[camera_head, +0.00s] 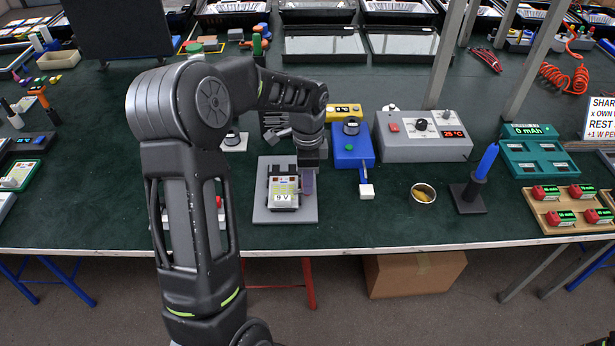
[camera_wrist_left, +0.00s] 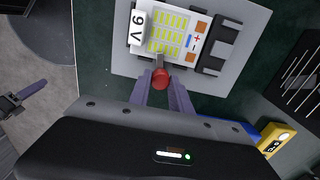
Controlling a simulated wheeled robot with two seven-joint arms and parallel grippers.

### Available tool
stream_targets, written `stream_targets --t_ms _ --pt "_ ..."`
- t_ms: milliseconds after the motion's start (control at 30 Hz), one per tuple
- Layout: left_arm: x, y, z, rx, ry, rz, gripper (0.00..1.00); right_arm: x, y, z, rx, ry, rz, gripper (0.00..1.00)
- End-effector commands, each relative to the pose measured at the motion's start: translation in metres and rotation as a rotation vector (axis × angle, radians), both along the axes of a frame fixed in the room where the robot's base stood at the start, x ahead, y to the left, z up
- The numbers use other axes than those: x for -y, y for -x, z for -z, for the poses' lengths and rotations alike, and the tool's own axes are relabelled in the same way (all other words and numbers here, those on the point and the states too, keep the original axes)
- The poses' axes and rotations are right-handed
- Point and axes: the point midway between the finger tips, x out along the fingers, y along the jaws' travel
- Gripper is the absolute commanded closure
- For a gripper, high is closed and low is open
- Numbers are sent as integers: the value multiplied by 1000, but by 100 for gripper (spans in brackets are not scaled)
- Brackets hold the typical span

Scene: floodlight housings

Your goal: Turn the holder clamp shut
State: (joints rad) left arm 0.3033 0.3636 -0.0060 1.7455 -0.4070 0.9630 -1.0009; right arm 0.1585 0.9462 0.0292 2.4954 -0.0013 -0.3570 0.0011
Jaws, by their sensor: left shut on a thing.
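The holder (camera_head: 284,186) is a grey plate bearing a board with a white "9 V" label, near the table's front edge; it also shows at the top of the left wrist view (camera_wrist_left: 130,62). The clamp's red knob (camera_wrist_left: 160,80) shows at the board's edge, with a short metal piece beyond it. My left gripper (camera_head: 308,180) reaches down at the holder's right side. In the left wrist view its fingers (camera_wrist_left: 161,88) stand on both sides of the red knob, shut on it. In the head view the arm hides the knob. My right gripper seems to show at the wrist view's left edge (camera_wrist_left: 24,96).
Right of the holder stand a blue box (camera_head: 352,150), a grey supply unit (camera_head: 422,146), a small metal bowl (camera_head: 423,193) and a blue pen-like tool in a stand (camera_head: 470,195). A yellow box (camera_head: 344,110) stands behind.

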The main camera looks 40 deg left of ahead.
Motion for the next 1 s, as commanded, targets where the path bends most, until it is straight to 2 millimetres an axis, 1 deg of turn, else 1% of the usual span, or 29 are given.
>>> stream_targets --t_ms 200,400,600,967,1000 --pt "0 0 -1 1 0 158 100 0 0 -4 0 0 0 64" --pt "0 0 -1 1 0 247 100 0 0 -6 -1 0 0 64" --pt "0 0 0 2 0 282 100 0 0 -7 -1 0 0 64" --pt "0 0 0 2 0 285 100 0 0 -6 -1 0 0 64" --pt "0 0 0 2 0 285 72 0 0 -6 -1 0 0 64"
